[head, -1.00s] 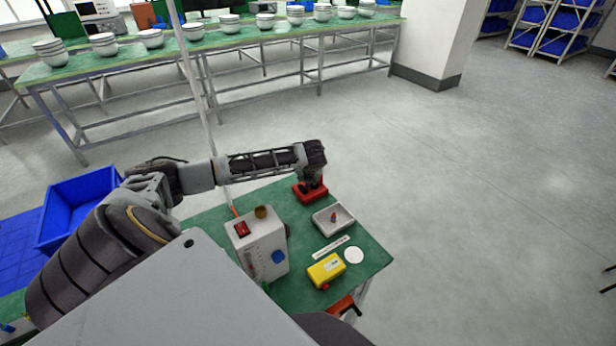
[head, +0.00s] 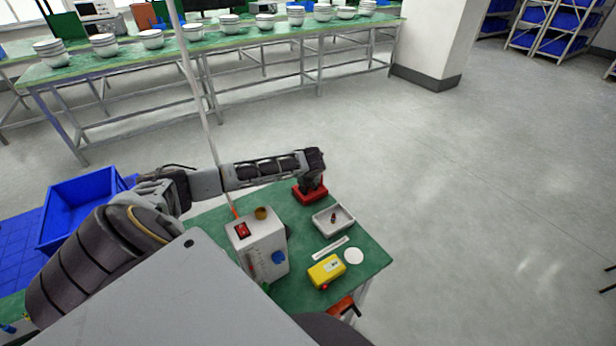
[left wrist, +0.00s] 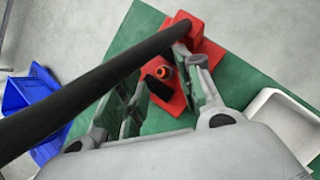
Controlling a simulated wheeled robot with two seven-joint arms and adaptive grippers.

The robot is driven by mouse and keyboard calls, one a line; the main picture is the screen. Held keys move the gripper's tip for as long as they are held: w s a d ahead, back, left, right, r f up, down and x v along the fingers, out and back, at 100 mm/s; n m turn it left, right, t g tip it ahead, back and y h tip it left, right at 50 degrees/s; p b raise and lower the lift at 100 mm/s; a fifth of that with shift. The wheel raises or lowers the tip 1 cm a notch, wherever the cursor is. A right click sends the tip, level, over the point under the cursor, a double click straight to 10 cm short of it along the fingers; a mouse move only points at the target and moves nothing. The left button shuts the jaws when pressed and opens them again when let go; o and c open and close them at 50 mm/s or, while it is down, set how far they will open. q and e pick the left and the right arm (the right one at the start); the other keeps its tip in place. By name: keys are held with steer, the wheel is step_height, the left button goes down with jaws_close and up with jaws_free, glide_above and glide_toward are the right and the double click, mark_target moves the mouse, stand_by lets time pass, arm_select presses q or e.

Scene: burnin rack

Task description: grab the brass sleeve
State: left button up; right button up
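A short brass-coloured cylinder (head: 261,212) stands on top of a grey box (head: 262,243) in the head view; it may be the brass sleeve. My left gripper (head: 312,188) points down over a red block (head: 299,194) at the table's far edge. In the left wrist view the gripper (left wrist: 168,95) has its two fingers spread, one on each side of a small dark piece with an orange ring (left wrist: 163,72) at the red block (left wrist: 196,40). I cannot tell whether the fingers touch it.
A grey tray (head: 348,224) with a small reddish-brown piece inside lies near the red block. A yellow box (head: 326,270), a white disc (head: 354,256) and a pale strip (head: 331,248) lie on the green table (head: 372,255). A blue bin (head: 75,205) is at left.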

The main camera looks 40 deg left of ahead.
arm_select(q)
steer(key=shift+w+a+f, duration=0.25)
steer(key=shift+a+f, duration=0.05)
steer(key=shift+f, duration=0.3)
steer(key=shift+c, duration=0.4)
jaws_close()
